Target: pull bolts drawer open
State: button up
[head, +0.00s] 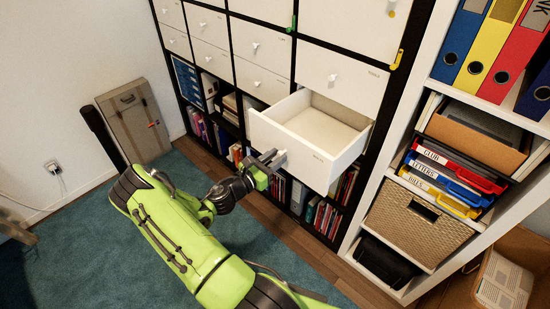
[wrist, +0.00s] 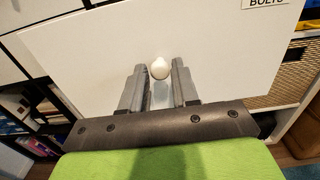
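The bolts drawer (head: 305,158) is a white drawer pulled out of the shelf unit in the head view. Its inside (head: 322,125) shows as bare. In the wrist view its white front (wrist: 230,60) fills the upper middle, with a label reading BOLTS (wrist: 265,3) at the top. A round pale knob (wrist: 159,68) sits on that front. My gripper (wrist: 159,75) is open, with one finger on each side of the knob and a visible gap on both sides. In the head view my gripper (head: 274,160) is at the drawer front, and the knob is hard to make out there.
A closed drawer (head: 342,78) is directly above, with more closed drawers (head: 262,45) to the left. Books (head: 322,215) fill the cubbies below. A white shelf with binders (head: 475,65) and a basket (head: 415,222) stands right. Teal carpet (head: 85,255) is open at left.

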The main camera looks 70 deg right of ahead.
jog(key=shift+o, duration=1.4)
jog(key=p+v, duration=0.2)
jog(key=v, duration=1.3)
jog(key=shift+w+a, duration=0.2)
jog(key=shift+a, duration=0.15)
